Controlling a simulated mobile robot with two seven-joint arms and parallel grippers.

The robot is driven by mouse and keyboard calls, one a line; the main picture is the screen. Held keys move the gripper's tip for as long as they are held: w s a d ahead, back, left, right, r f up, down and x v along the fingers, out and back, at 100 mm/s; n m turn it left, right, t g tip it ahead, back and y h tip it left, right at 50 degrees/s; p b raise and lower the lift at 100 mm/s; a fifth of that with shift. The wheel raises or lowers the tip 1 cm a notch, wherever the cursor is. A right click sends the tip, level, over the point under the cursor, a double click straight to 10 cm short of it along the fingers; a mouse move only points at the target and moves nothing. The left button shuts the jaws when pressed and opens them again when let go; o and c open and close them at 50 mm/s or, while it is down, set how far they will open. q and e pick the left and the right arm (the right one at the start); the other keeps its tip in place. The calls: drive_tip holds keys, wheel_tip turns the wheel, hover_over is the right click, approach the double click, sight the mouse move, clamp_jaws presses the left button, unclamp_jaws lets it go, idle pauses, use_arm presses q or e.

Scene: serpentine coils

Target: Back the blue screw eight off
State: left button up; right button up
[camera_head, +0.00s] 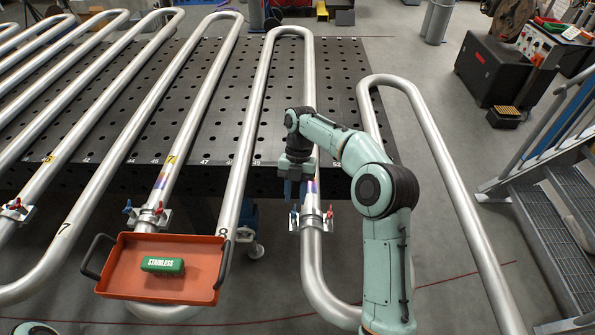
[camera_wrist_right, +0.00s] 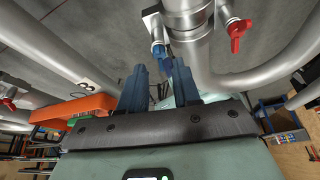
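A clamp (camera_head: 311,221) on a steel pipe, right of the table's front middle, has a blue screw (camera_head: 294,214) on its left and a red screw (camera_head: 329,213) on its right. A black "8" is written on the neighbouring pipe (camera_head: 227,235) to the left; I cannot read a number on the clamp. My right gripper (camera_head: 295,190) is just above the blue screw in the head view. In the right wrist view its two dark blue fingers (camera_wrist_right: 160,88) are apart and empty, with the blue screw (camera_wrist_right: 158,49) beyond them, not gripped. My left gripper is not in view.
Another clamp (camera_head: 149,215) with blue and red screws stands to the left. An orange tray (camera_head: 120,279) holding a green "STAINLESS" block (camera_head: 162,266) is in front of it. The black perforated table (camera_head: 345,105) lies behind; pipe bends flank my right arm. Metal stairs (camera_head: 560,220) are at right.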

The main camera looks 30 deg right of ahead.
drive_tip(key=v, duration=0.9)
drive_tip(key=shift+r, duration=0.2)
idle(0.3)
